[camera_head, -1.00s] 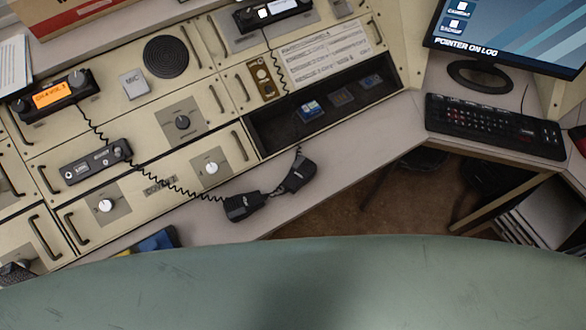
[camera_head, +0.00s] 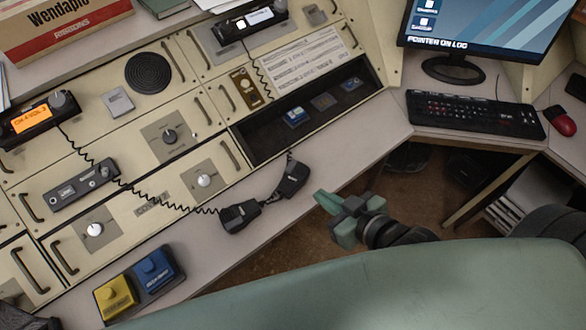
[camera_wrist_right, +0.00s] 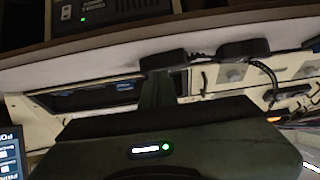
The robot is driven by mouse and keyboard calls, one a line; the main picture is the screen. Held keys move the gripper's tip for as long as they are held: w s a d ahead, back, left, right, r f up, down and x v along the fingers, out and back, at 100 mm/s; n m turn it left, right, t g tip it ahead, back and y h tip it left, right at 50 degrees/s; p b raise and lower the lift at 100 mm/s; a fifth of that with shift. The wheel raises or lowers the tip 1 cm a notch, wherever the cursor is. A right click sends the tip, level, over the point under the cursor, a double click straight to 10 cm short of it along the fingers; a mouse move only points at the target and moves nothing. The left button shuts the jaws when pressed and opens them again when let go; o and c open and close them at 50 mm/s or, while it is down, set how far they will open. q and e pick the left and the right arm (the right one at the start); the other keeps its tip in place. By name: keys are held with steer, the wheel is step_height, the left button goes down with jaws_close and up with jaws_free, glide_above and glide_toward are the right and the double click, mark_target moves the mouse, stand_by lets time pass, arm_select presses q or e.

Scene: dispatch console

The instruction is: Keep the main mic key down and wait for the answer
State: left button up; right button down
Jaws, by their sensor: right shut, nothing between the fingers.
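A box with a yellow key (camera_head: 115,298) and a blue key (camera_head: 154,270) sits on the desk's front edge at the lower left of the head view. Their labels are too small to read, so I cannot tell which is the main mic key. Nothing of mine shows touching either. My right gripper (camera_head: 324,201) is shut and empty, over the gap in front of the desk, well right of the keys. Two black hand mics (camera_head: 240,215) (camera_head: 292,179) lie near the desk edge; in the wrist view my right gripper (camera_wrist_right: 157,85) shows near them. My left gripper is not in view.
The console has a radio with an orange display (camera_head: 30,119), knobs, a round speaker (camera_head: 148,72) and an open dark recess (camera_head: 270,138). A keyboard (camera_head: 475,113), red mouse (camera_head: 560,121) and monitor stand right. A coiled cord crosses the panel. The front desk strip is mostly clear.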

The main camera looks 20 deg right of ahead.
steer(key=r+t, duration=0.2)
steer(key=r, duration=0.1)
steer(key=r+t+y, duration=0.1)
steer(key=r, duration=0.1)
steer(key=shift+w+d+r, duration=0.1)
steer(key=shift+w+d, duration=0.1)
steer(key=shift+w, duration=0.1)
steer(key=p, duration=0.1)
glide_above(298, 174)
step_height(298, 174, down, 2)
steer(key=shift+f, duration=0.1)
step_height(298, 174, down, 3)
steer(key=shift+w+a+r, duration=0.1)
steer(key=shift+w+r, duration=0.05)
steer(key=shift+f, duration=0.8)
